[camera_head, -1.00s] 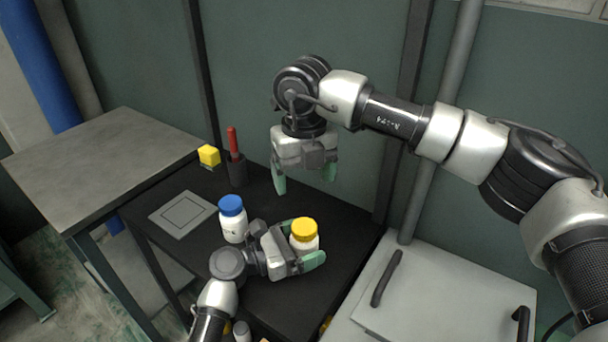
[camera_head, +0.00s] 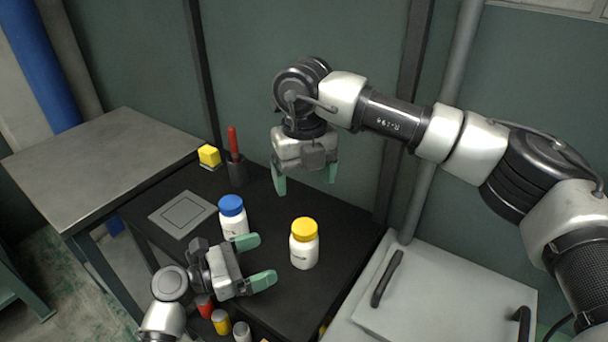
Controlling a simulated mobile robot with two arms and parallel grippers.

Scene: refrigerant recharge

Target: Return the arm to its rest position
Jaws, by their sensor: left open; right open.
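My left gripper (camera_head: 261,262) is open and empty, low over the front of the black table, its fingers pointing right. A white bottle with a yellow cap (camera_head: 304,250) stands upright just right of its fingertips, apart from them. A white bottle with a blue cap (camera_head: 233,220) stands upright behind the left gripper; its lower part is partly hidden by the gripper. My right gripper (camera_head: 305,183) is open and empty, fingers pointing down, above the back right of the black table.
The black table (camera_head: 335,225) also holds a grey square plate (camera_head: 182,213), a dark cup (camera_head: 236,172) with a red-handled tool and a yellow block (camera_head: 209,155). Several small containers (camera_head: 221,322) sit low at the front. A grey table (camera_head: 100,155) is left, a white handled cabinet (camera_head: 450,290) right.

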